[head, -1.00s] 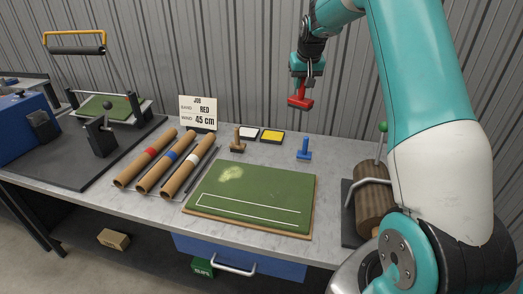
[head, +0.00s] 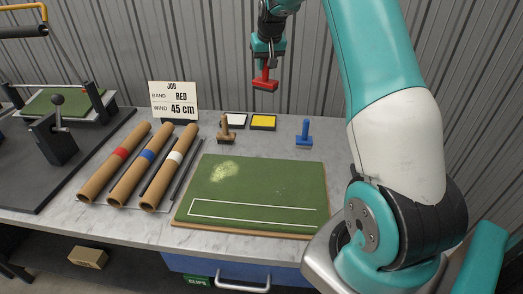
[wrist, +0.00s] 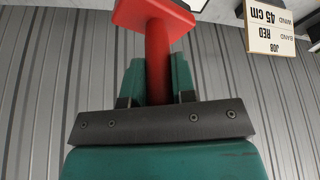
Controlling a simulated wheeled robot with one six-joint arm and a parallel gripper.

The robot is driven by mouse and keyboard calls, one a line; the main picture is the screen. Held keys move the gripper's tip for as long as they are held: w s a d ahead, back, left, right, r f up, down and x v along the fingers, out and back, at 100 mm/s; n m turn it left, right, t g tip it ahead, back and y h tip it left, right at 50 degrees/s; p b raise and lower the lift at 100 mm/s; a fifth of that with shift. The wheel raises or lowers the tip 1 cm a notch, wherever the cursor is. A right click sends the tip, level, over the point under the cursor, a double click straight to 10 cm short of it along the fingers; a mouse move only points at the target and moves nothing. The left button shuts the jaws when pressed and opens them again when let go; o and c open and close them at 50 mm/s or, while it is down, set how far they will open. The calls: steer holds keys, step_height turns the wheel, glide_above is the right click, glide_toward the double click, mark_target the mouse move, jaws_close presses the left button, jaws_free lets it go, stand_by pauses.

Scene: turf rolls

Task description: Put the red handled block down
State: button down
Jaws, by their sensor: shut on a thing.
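The red handled block (head: 264,82) hangs in the air above the back of the table (head: 100,226), with its flat base downward. My gripper (head: 265,66) is shut on its handle from above. In the wrist view the red handle (wrist: 158,60) sits between the two teal fingers of my gripper (wrist: 159,82), and the block's base is at the top of the picture. The block touches nothing but my gripper.
A blue handled block (head: 304,132) and a tan one (head: 226,128) stand on the table. A white pad (head: 236,120) and a yellow pad (head: 263,122) lie behind. A green turf mat (head: 256,186), several banded tubes (head: 156,170) and a job sign (head: 173,98) are nearby. Bare tabletop shows around the blue block.

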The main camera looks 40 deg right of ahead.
mark_target(265, 72)
step_height(265, 72, down, 3)
steer(key=shift+f+b, duration=0.1)
steer(key=shift+b, duration=0.95)
step_height(265, 72, down, 20)
steer(key=p, duration=0.4)
steer(key=c, duration=0.9)
jaws_free()
steer(key=shift+c, duration=0.2)
